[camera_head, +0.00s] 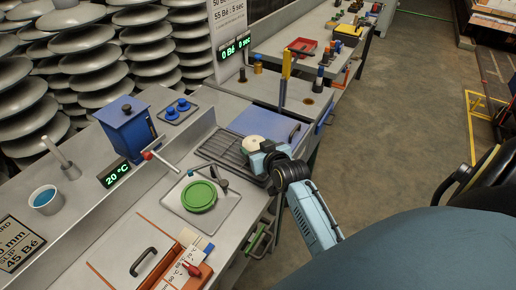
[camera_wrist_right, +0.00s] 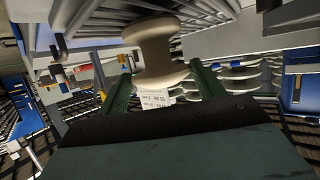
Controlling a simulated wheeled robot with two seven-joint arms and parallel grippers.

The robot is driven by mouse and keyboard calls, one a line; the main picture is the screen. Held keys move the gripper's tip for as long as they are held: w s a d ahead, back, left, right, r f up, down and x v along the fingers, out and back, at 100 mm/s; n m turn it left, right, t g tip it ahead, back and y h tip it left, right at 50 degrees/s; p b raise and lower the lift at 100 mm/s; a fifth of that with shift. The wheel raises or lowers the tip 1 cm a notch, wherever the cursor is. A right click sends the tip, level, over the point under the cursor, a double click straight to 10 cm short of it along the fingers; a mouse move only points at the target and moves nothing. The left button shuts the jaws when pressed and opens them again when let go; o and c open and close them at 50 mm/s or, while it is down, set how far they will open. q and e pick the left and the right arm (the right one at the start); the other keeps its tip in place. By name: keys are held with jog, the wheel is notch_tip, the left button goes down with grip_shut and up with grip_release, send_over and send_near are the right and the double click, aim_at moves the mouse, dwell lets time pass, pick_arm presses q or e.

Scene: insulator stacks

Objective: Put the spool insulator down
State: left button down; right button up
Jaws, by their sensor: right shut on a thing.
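The cream spool insulator (camera_head: 253,143) is in the jaws of my right gripper (camera_head: 262,153), at the ribbed dark drain rack (camera_head: 222,150) on the bench. In the right wrist view the waisted spool (camera_wrist_right: 155,52) sits between the two green fingers of my right gripper (camera_wrist_right: 160,88), with its wide flange facing the palm. The wrist view shows rack bars close by the spool's far end; whether it touches them I cannot tell. A small white printed label (camera_wrist_right: 156,99) shows below the flange. My left gripper is not in view.
A green round lid (camera_head: 199,196) on a grey plate stands left of the rack. A blue box (camera_head: 128,127), a red-tipped lever (camera_head: 148,155) and a blue-grey flat panel (camera_head: 266,126) are near. Yellow and dark posts (camera_head: 285,75) rise behind. Open floor lies right.

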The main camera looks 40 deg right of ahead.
jog(key=o, duration=0.8)
jog(key=shift+f, duration=0.1)
jog(key=o, duration=0.5)
jog(key=shift+c, duration=0.2)
jog(key=shift+r, duration=0.2)
jog(key=p+v, duration=0.1)
jog(key=v, duration=1.1)
jog(key=shift+p, duration=0.35)
